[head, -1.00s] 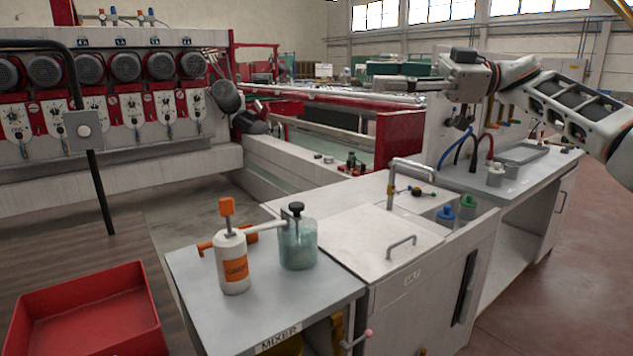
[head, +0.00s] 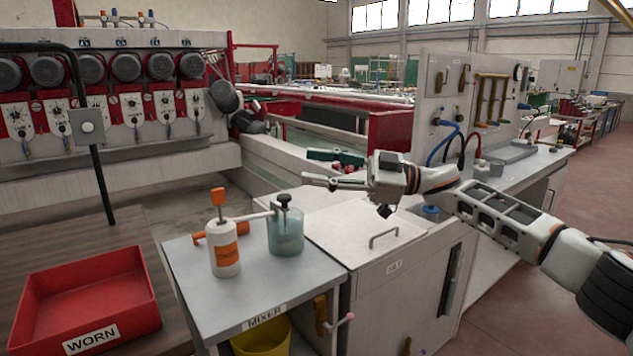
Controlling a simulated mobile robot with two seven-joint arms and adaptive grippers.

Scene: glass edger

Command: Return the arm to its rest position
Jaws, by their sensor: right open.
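My right arm (head: 510,213) comes in from the right edge and reaches left over the white cabinet (head: 365,235). My right gripper (head: 318,182) is at its left end, open and empty. Its fingers point left, above the back of the cabinet top and to the right of the glass jar. My left gripper is not in view.
The mixer table (head: 285,285) bears a white bottle with an orange cap (head: 224,255) and a glass jar with a black lid (head: 287,232). A red WORN tray (head: 140,318) lies at lower left. A tool panel (head: 430,85) stands behind my arm.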

